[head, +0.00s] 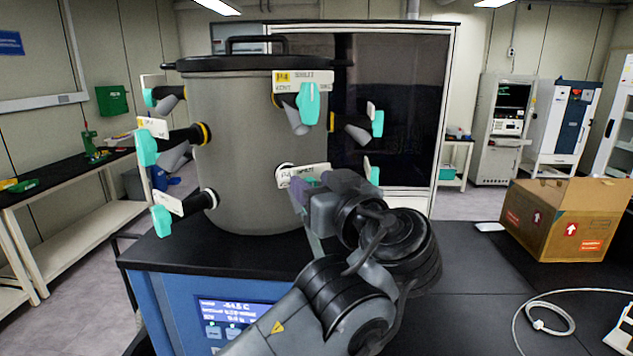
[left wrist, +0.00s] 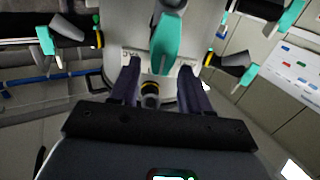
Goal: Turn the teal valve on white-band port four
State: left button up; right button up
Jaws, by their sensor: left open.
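A grey drum (head: 245,130) carries several ports with teal valve handles. The lower front port has a white ring and a white label (head: 303,172); my left gripper (head: 303,195) is right in front of it and hides its handle. In the left wrist view, my left gripper (left wrist: 160,68) is open, its dark fingers on either side of a teal handle (left wrist: 167,42) and a white label (left wrist: 135,56). I cannot tell whether the fingers touch the handle. The upper front port has a yellow-marked P4 label (head: 302,76) and a teal handle (head: 308,103). My right gripper is not in view.
Other teal handles stick out on the drum's left (head: 147,148) and right (head: 377,123). The drum stands on a blue cabinet (head: 180,300) with a display. A cardboard box (head: 565,220) and a white cable (head: 545,310) lie on the dark bench at right.

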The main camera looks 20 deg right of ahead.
pick_arm(q)
grip_shut()
dwell(0.3)
jog(key=shift+d+f+m+b, duration=0.1)
jog(key=shift+d+m+b, duration=0.1)
jog(key=shift+m+b, duration=0.4)
jog(key=shift+d+f+m+b, duration=0.15)
jog(key=shift+m+b, duration=0.2)
jog(key=shift+m, duration=0.35)
jog(key=shift+w+d+f+m+b, duration=0.15)
jog(key=shift+d+m+b, duration=0.2)
jog(key=shift+m, duration=1.2)
jog(key=shift+s+d+f+m+b, duration=0.15)
jog(key=shift+m+b, duration=0.3)
jog(key=shift+m, duration=1.15)
jog(key=shift+w+d+f+m+b, duration=0.1)
jog(key=shift+d+m+b, duration=0.25)
jog(key=shift+m, duration=1.2)
